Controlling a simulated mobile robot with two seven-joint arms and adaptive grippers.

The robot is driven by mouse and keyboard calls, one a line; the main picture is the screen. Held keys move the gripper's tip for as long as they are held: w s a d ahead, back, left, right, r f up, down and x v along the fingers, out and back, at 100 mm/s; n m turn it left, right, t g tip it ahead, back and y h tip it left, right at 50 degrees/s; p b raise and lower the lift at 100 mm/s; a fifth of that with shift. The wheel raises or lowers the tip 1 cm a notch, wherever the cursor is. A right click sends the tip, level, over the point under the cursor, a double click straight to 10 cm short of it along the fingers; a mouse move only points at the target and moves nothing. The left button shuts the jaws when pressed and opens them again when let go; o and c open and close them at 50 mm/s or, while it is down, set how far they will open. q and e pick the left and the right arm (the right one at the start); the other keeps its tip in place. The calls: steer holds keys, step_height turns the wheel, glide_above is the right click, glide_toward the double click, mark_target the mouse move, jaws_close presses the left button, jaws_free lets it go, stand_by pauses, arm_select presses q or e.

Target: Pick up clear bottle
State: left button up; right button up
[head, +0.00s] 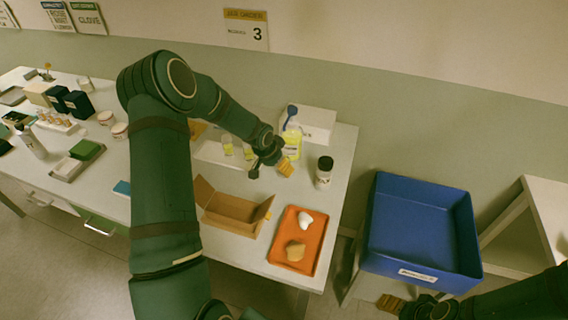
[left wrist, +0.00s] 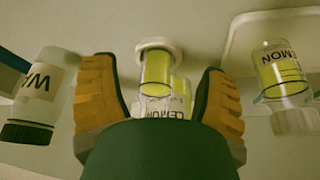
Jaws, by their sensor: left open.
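A clear bottle (head: 293,141) with yellow liquid stands near the back of the table, just beyond my left gripper (head: 273,167) in the head view. In the left wrist view, a clear bottle (left wrist: 157,70) with yellow contents and a partly hidden label shows between the spread orange fingers of my left gripper (left wrist: 160,95). The gripper is open, and I cannot tell whether it touches the bottle. Another clear bottle (left wrist: 284,78) labelled LEMON is outside the right finger. My right gripper (head: 392,303) is at the lower right, away from the table; its jaw opening is unclear.
A black-capped white bottle (head: 324,172) stands right of the left gripper, and small yellow bottles (head: 228,145) stand to its left. An open cardboard box (head: 232,212) and an orange tray (head: 282,238) are in front. A blue bin (head: 418,262) is beyond the table's right edge.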

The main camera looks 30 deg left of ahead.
arm_select(q)
steer(key=w, duration=0.2)
steer(key=w+f, duration=0.1)
steer(key=shift+w+d, duration=0.15)
steer(key=shift+d, duration=0.2)
steer(key=shift+f, duration=0.1)
jaws_close()
